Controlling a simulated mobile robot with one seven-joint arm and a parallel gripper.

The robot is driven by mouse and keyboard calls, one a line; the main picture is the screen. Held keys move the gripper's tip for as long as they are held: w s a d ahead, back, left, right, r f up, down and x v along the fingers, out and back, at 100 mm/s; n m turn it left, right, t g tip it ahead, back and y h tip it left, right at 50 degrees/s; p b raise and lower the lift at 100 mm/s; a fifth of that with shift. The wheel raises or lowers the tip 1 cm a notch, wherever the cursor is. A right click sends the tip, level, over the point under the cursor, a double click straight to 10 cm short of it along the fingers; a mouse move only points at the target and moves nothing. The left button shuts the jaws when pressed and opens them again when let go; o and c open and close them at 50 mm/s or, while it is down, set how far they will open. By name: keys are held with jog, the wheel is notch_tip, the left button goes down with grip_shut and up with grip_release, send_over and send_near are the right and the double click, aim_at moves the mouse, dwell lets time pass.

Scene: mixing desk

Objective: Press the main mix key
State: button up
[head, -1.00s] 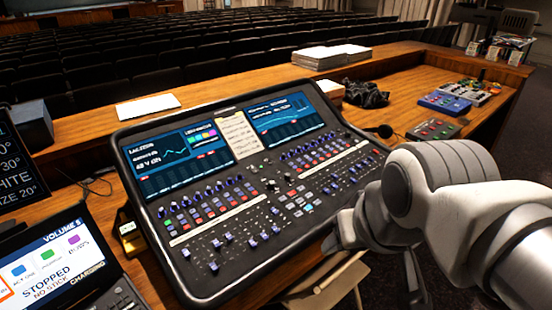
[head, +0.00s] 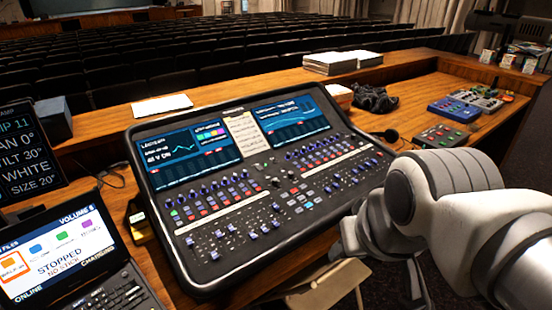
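The mixing desk (head: 262,250) lies tilted on the wooden table in the middle of the head view. It has two lit screens, rows of coloured keys and knobs, and faders. Small keys (head: 300,203) sit in the middle section, in red, blue and white. Their labels are too small to read, so I cannot tell which is the main mix key. My white and grey arm reaches in from the right, by the desk's lower right edge.
A laptop-like device (head: 66,248) reading "STOPPED" stands at the lower left, with a dark display behind it. A chair (head: 325,285) stands below the desk.

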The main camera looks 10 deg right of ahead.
grip_shut()
dwell(1.4)
